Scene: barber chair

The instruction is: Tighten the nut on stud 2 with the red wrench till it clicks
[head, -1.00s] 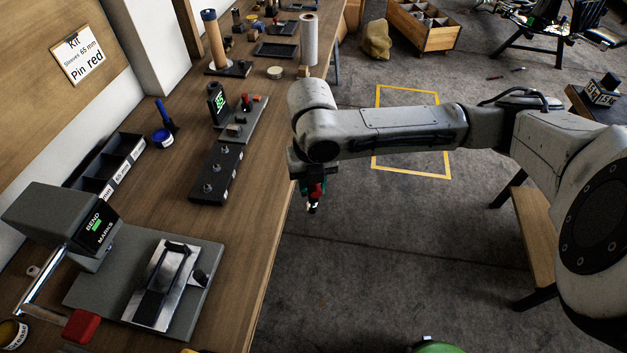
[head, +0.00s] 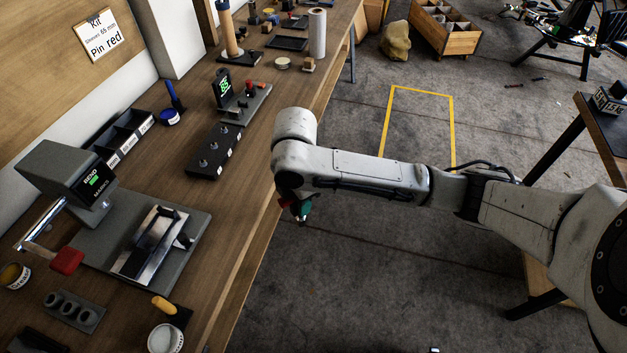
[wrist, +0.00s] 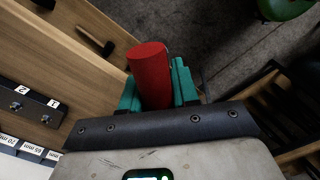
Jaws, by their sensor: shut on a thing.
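My gripper (head: 301,208) hangs just off the bench's front edge, to the right of and nearer than the stud block (head: 232,139). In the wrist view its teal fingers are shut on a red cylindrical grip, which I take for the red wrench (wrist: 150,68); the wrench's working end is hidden. The black stud block carries a row of upright studs, and stud 2 (head: 213,147) is the middle one. Labels 2 and 1 show on the block in the wrist view (wrist: 33,101). Whether the nut is seated cannot be told. The wrench is well apart from the block.
A display stand reading green (head: 222,88) is behind the block. Labelled bins (head: 122,138) lie left of it. A bending press (head: 65,180) with a red-tipped lever stands nearer on the bench. Bench top between block and front edge is clear. Open floor is right.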

